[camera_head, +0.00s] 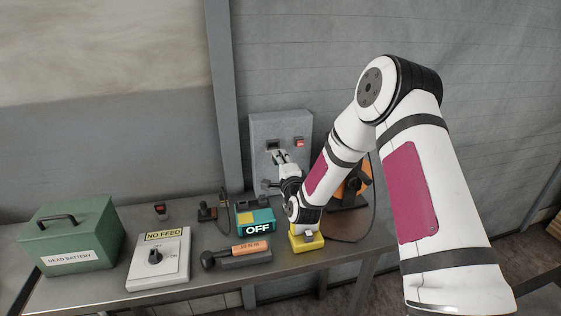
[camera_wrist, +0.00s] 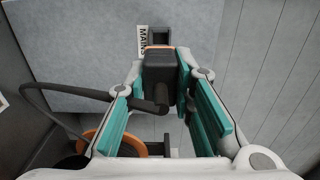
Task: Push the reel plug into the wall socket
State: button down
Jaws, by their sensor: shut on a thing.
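The wall socket (camera_wrist: 160,36) is a dark square opening beside a MAINS label, on a grey wall panel (camera_head: 261,124). The reel plug (camera_wrist: 160,72) is a black block with an orange edge at its far end and a black cable at its near end. My gripper (camera_wrist: 171,76) is shut on the plug, with teal-padded fingers on either side. In the wrist view the plug's far end lies just below the socket opening; I cannot tell whether they touch. In the head view my gripper (camera_head: 277,167) is in front of the panel. The orange reel (camera_head: 364,184) stands partly behind my arm.
A red switch (camera_head: 299,142) is on the panel's right. The bench holds a green battery box (camera_head: 72,236), a NO FEED box (camera_head: 158,260), a teal OFF box (camera_head: 256,217), an orange-handled tool (camera_head: 250,248) and a yellow block (camera_head: 306,242) below my arm. The cable loops left.

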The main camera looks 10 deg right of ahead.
jog(key=shift+s, duration=0.15)
jog(key=shift+w+b, duration=0.8)
jog(key=shift+w, duration=1.25)
jog(key=shift+w+b, duration=0.35)
jog(key=shift+w, duration=1)
dwell(0.9)
jog(key=c, duration=0.7)
grip_release()
jog(key=shift+s, duration=0.15)
jog(key=shift+s+p, duration=2.3)
jog(key=shift+s, duration=1.05)
